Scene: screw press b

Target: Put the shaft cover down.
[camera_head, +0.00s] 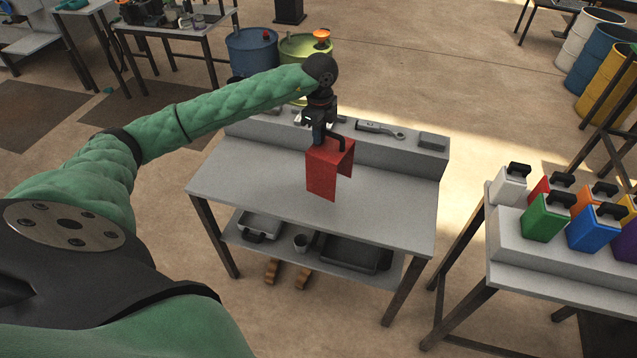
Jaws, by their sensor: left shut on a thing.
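The shaft cover (322,174) is a red, bent sheet piece with an open underside and a dark handle on top. My left gripper (326,139) is shut on that handle and holds the cover upright over the grey workbench (260,180). The cover's lower edge appears close to the bench top; I cannot tell whether it touches. The fingertips are partly hidden by the gripper body. My right gripper is not in view.
A raised ledge at the bench's back carries a wrench (380,130) and a grey block (433,141). The bench top is clear on both sides. A right-hand table (540,270) holds several coloured, handled boxes. Trays lie on the lower shelf.

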